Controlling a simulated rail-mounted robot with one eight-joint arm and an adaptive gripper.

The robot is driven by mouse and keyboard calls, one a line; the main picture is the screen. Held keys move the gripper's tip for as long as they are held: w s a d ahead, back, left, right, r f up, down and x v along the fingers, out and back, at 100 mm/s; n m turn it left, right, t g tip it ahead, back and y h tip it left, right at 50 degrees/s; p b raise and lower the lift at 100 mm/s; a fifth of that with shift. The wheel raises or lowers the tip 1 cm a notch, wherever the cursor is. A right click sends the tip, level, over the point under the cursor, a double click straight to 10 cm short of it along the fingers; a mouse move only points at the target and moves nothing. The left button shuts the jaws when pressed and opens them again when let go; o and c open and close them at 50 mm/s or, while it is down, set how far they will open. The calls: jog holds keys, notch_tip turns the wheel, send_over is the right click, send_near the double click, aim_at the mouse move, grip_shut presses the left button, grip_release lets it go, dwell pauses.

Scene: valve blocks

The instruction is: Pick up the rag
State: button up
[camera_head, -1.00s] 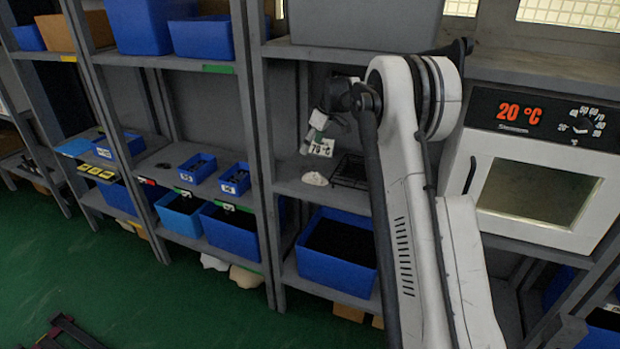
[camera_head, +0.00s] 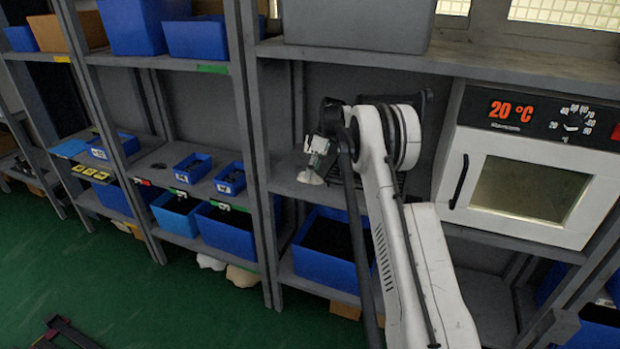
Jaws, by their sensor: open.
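The rag (camera_head: 310,177) is a small pale, crumpled cloth lying on the middle shelf, left of the oven. My gripper (camera_head: 314,164) is directly above the rag and very close to it, pointing down. The gripper is open. It is small in the view, and I cannot tell whether its fingers touch the rag. Part of the rag is hidden behind the gripper.
The white oven (camera_head: 525,170), showing 20 °C, stands right of my arm. A dark wire rack lies partly hidden behind my arm. Shelf posts (camera_head: 258,150) stand left of the gripper. A large blue bin (camera_head: 325,248) sits on the shelf below.

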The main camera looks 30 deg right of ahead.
jog(key=shift+a+f, duration=0.2)
jog(key=shift+f, duration=0.45)
jog(key=shift+c, duration=0.4)
jog(key=c, duration=1.1)
jog(key=shift+o, duration=0.2)
jog(key=shift+r, duration=0.1)
jog(key=shift+r, duration=0.4)
notch_tip(320, 180, up, 4)
jog(key=shift+f, duration=0.25)
jog(key=s+a+r, duration=0.6)
jog(key=s+a, duration=0.1)
jog(key=a, duration=0.2)
jog(key=shift+s+r, duration=0.15)
jog(key=shift+r, duration=0.15)
